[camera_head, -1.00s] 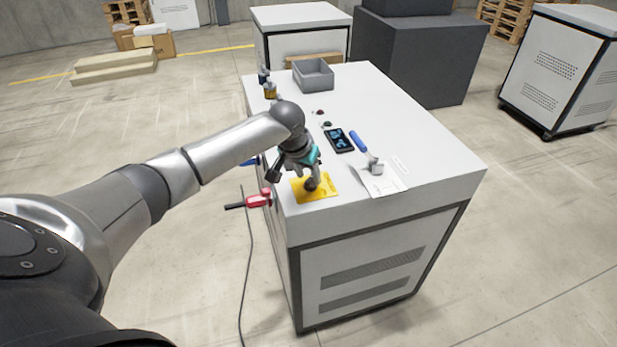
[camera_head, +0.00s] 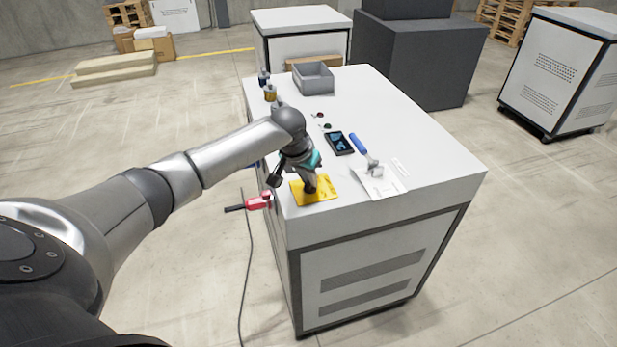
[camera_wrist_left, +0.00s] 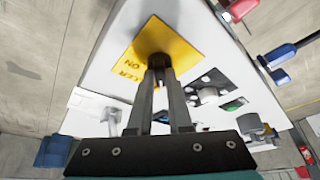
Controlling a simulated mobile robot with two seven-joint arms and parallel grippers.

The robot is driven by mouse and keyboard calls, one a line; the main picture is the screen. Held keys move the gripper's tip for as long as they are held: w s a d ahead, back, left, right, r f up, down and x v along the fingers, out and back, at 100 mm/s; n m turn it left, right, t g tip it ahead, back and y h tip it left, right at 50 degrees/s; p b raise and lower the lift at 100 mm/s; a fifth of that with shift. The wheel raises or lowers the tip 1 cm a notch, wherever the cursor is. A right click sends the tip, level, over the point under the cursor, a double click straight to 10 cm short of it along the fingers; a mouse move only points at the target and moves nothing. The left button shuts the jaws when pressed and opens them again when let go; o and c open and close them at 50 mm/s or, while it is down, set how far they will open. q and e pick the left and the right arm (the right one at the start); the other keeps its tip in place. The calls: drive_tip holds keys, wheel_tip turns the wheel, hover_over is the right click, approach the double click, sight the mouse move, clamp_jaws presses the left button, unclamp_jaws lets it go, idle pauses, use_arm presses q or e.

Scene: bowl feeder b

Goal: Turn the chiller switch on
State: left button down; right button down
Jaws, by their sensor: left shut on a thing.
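The chiller switch is a dark round knob (camera_wrist_left: 158,61) on a yellow plate (camera_head: 325,190) at the near left corner of the white cabinet top. In the left wrist view the yellow plate (camera_wrist_left: 178,42) carries lettering, of which "ON" can be read. My left gripper (camera_head: 310,188) points down at the plate. In the left wrist view my left gripper's fingers (camera_wrist_left: 160,65) are shut on the knob, which they partly hide. The knob's exact angle cannot be made out. My right gripper is in neither view.
A red connector (camera_head: 259,201) sits at the cabinet's left edge. A grey bin (camera_head: 313,78) stands at the back. The cabinet top's right side is clear.

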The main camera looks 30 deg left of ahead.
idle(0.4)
use_arm(q)
drive_tip(key=shift+a+r+m+h+p, duration=0.1)
drive_tip(key=shift+m+h+p, duration=0.3)
drive_tip(key=shift+m+p, duration=0.55)
drive_tip(key=shift+a+m+h, duration=0.1)
drive_tip(key=shift+m+h, duration=0.3)
drive_tip(key=shift+m, duration=0.55)
drive_tip(key=shift+w+m+h, duration=0.1)
drive_tip(key=shift+m+h, duration=0.2)
drive_tip(key=shift+m, duration=0.7)
drive_tip(key=shift+a+f+m+g+h+b, duration=0.1)
drive_tip(key=shift+f+m+g+h+b, duration=0.1)
drive_tip(key=shift+m+g+h+b, duration=0.5)
drive_tip(key=shift+w+a+m+b, duration=0.1)
drive_tip(key=shift+m+b, duration=0.5)
drive_tip(key=shift+m, duration=0.5)
drive_tip(key=m+b, duration=0.2)
drive_tip(key=m+g+b, duration=0.1)
drive_tip(key=m+b, duration=0.1)
drive_tip(key=b, duration=0.1)
drive_tip(key=m+g+h+b, duration=0.1)
drive_tip(key=m+b, duration=0.1)
drive_tip(key=b, duration=0.1)
drive_tip(key=shift+w+f+m, duration=0.1)
drive_tip(key=shift+w+m, duration=0.15)
drive_tip(key=shift+m, duration=0.15)
drive_tip(key=shift+a+m+g+b, duration=0.1)
drive_tip(key=shift+m+g+b, duration=0.4)
drive_tip(key=shift+m+b, duration=0.65)
